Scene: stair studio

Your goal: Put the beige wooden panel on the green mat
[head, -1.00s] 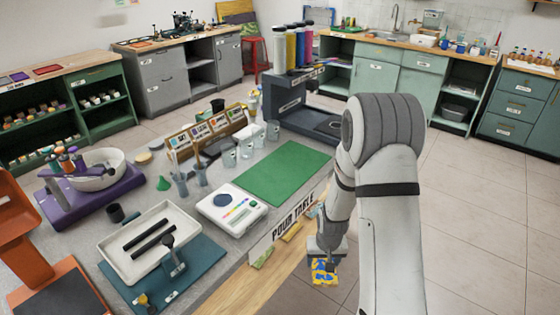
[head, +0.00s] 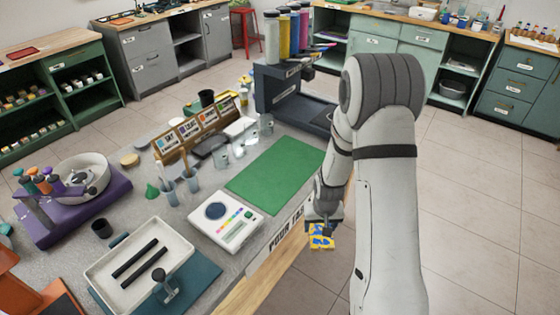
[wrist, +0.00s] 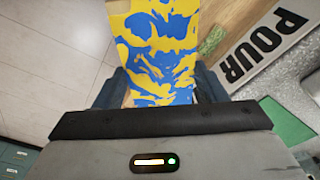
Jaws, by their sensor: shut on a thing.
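My gripper (head: 322,221) is shut on a panel whose visible face is patterned yellow and blue (head: 321,238). The panel also shows in the wrist view (wrist: 158,50), between the dark fingers. No plain beige face of it can be made out clearly. The panel hangs beside the front edge of the table, to the right of the "POUR TABLE" sign and apart from the mat. The green mat (head: 275,166) lies flat and bare on the grey table, beyond and left of my gripper. A corner of the mat shows in the wrist view (wrist: 288,125).
A white scale (head: 226,217) stands left of the mat. A dark rack with colored bottles (head: 290,90) stands behind it. Cups and a card holder (head: 195,135) are at the back left. The sign (head: 287,233) runs along the table's front edge. Open floor lies at right.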

